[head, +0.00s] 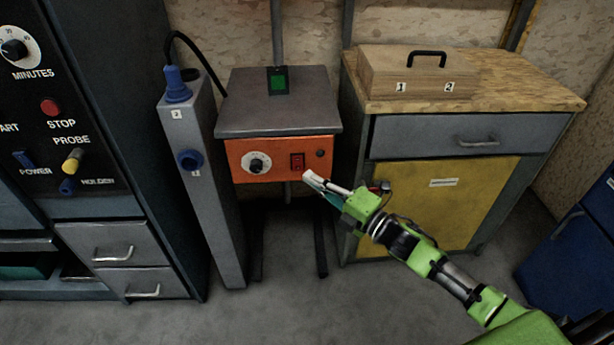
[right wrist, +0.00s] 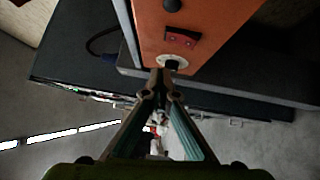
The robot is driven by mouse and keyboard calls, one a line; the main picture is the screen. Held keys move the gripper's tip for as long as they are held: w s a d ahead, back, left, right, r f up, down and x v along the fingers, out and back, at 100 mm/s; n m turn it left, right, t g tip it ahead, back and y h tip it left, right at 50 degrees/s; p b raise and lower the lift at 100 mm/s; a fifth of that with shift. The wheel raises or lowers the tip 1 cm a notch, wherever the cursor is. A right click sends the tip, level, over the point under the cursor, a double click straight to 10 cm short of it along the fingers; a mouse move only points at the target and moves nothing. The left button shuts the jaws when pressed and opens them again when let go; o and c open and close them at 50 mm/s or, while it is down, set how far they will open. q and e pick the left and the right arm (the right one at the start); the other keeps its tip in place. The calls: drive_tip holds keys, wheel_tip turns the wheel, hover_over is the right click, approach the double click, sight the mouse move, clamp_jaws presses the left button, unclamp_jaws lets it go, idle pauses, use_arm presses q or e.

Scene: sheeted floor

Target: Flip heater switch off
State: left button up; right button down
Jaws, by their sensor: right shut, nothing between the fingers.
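The heater (head: 278,100) is a grey box with an orange front panel, standing in the middle of the head view. Its red rocker switch (head: 297,162) sits on the panel between a white-ringed dial (head: 257,163) and a small black knob (head: 320,154). The switch also shows in the right wrist view (right wrist: 182,38); I cannot tell its position. My right gripper (head: 308,177) is shut and empty, its tips just below and right of the switch in the head view. In the right wrist view its tips (right wrist: 161,74) overlap the lower edge of the dial. My left gripper is not in view.
A grey post with blue plugs (head: 205,180) stands left of the heater, beside a dark control cabinet (head: 130,120). A workbench with a yellow door (head: 440,205) and a wooden box (head: 405,75) stands right.

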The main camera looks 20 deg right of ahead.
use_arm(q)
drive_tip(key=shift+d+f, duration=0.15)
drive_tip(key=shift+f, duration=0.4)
use_arm(e)
drive_tip(key=v, duration=0.7)
drive_tip(key=shift+d+r, duration=0.3)
drive_tip(key=shift+r, duration=0.15)
drive_tip(key=shift+s, duration=0.1)
